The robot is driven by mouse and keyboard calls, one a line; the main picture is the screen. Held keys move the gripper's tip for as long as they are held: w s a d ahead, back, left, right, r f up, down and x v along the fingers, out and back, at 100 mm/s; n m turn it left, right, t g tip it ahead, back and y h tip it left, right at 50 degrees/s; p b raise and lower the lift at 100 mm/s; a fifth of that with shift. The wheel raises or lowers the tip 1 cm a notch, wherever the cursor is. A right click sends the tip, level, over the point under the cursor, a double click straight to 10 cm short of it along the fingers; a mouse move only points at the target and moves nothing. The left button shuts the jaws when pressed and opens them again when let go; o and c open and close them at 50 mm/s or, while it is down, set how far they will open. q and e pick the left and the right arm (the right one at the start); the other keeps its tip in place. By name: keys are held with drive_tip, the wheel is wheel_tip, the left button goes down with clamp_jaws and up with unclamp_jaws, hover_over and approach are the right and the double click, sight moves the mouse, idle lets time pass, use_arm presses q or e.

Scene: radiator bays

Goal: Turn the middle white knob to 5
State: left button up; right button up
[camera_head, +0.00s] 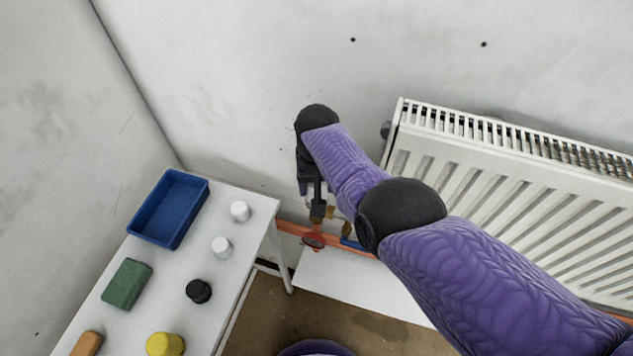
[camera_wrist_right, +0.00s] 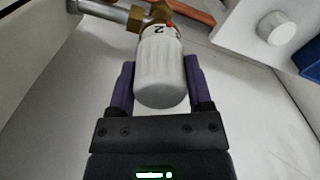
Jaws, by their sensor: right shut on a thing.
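A ribbed white knob (camera_wrist_right: 162,75) sits on a brass valve in the right wrist view. A black digit 2 shows on its collar, near a small red mark. My right gripper (camera_wrist_right: 160,85) has its two purple fingers on either side of the knob and is shut on it. In the head view my right gripper (camera_head: 316,208) points down beside the radiator's left end and mostly hides the knob. Whether this is the middle knob, I cannot tell. My left gripper is out of view.
A white radiator (camera_head: 510,190) stands on the right. A white table (camera_head: 225,195) on the left holds a blue tray (camera_head: 138,232), a green block (camera_head: 127,284) and several loose caps.

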drive_tip(key=n, duration=0.3)
drive_tip(key=shift+n, duration=0.3)
drive_tip(key=n, duration=0.4)
drive_tip(key=shift+w, duration=0.1)
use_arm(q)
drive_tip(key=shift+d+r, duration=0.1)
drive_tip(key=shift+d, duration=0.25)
use_arm(e)
drive_tip(key=shift+n, duration=0.4)
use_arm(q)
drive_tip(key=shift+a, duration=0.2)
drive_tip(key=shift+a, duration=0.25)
